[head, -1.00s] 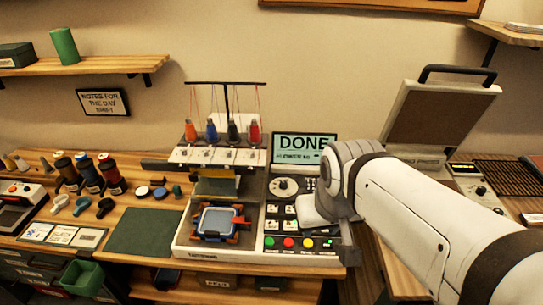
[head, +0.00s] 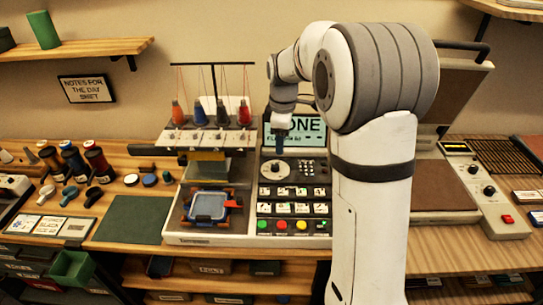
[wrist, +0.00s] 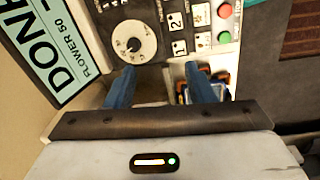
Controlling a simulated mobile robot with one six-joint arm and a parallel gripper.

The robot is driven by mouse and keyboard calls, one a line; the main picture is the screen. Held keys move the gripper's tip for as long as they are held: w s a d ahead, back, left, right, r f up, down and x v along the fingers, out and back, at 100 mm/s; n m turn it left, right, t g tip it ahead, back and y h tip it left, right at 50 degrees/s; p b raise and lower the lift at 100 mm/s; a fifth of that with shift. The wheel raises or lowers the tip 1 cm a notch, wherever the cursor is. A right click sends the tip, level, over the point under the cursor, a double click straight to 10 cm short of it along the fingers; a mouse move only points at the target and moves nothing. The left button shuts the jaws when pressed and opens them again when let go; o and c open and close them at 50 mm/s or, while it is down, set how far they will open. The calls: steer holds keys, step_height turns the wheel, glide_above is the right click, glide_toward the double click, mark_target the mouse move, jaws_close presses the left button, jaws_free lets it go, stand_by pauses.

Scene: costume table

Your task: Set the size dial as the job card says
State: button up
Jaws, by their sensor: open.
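The white round dial (head: 274,170) with a dark centre knob sits at the top left of the embroidery machine's control panel. It also shows in the wrist view (wrist: 134,42), with marks around its face too small to read surely. My gripper (head: 280,150) hangs above the dial, apart from it, partly in front of the screen (head: 307,130). In the wrist view its two blue fingers (wrist: 160,80) are spread with nothing between them. The screen reads DONE, with "FLOWER 50" below in the wrist view. Cards (head: 48,226) lie at the table's left; their text is unreadable.
Picture buttons (head: 292,208) and coloured push buttons (head: 282,227) fill the panel below the dial. Thread cones (head: 222,110) and a blue hoop (head: 210,206) stand left of it. A press with knobs (head: 472,168) is at the right. The green mat (head: 132,220) is clear.

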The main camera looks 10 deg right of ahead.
mark_target(275, 166)
steer(key=w+f+n, duration=0.2)
steer(key=w+f, duration=0.1)
steer(key=w+f+n, duration=0.2)
steer(key=w+f, duration=0.2)
steer(key=shift+w+a+f+g, duration=0.1)
steer(key=shift+w+f+g, duration=0.05)
steer(key=shift+f+g, duration=0.2)
steer(key=shift+n, duration=0.3)
steer(key=shift+f+p, duration=0.3)
steer(key=shift+f, duration=3.6)
